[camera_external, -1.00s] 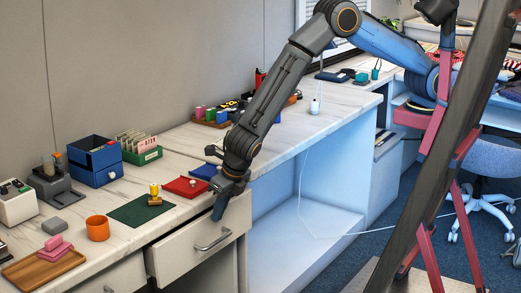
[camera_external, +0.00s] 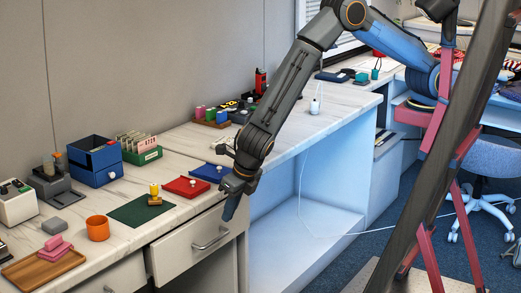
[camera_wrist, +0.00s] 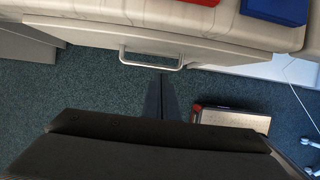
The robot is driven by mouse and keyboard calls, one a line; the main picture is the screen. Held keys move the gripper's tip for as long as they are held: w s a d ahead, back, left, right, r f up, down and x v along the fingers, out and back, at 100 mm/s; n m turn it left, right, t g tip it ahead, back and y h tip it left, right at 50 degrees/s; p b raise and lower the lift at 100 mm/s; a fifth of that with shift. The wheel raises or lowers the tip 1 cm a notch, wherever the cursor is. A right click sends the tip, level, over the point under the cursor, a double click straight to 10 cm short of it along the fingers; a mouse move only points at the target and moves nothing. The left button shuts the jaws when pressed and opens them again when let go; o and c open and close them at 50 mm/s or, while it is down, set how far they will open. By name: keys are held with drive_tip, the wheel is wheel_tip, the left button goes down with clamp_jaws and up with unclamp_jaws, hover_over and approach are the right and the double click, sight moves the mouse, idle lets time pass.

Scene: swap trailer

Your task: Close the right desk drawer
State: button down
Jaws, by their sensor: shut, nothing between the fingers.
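The right desk drawer (camera_external: 183,252) has a pale front with a metal bar handle (camera_external: 210,238). My gripper (camera_external: 229,210) is shut and empty, pointing down in front of the drawer's upper right part. In the wrist view its dark fingertips (camera_wrist: 161,82) are together, just below the handle in the picture, with floor behind them.
The counter (camera_external: 180,217) carries a red tray (camera_external: 186,187), a blue tray (camera_external: 209,172), a green mat (camera_external: 141,210) and an orange cup (camera_external: 98,228). An open blue-lit recess (camera_external: 305,205) lies right of the drawer.

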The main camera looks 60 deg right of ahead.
drive_tip(key=v, duration=0.8)
drive_tip(key=t+b, duration=1.4)
drive_tip(key=b, duration=1.1)
approach(189, 229)
drive_tip(key=w+b, duration=0.2)
drive_tip(key=w, duration=0.4)
drive_tip(key=shift+w, duration=0.1)
drive_tip(key=shift+w+a+r, duration=0.1)
drive_tip(key=shift+w, duration=0.05)
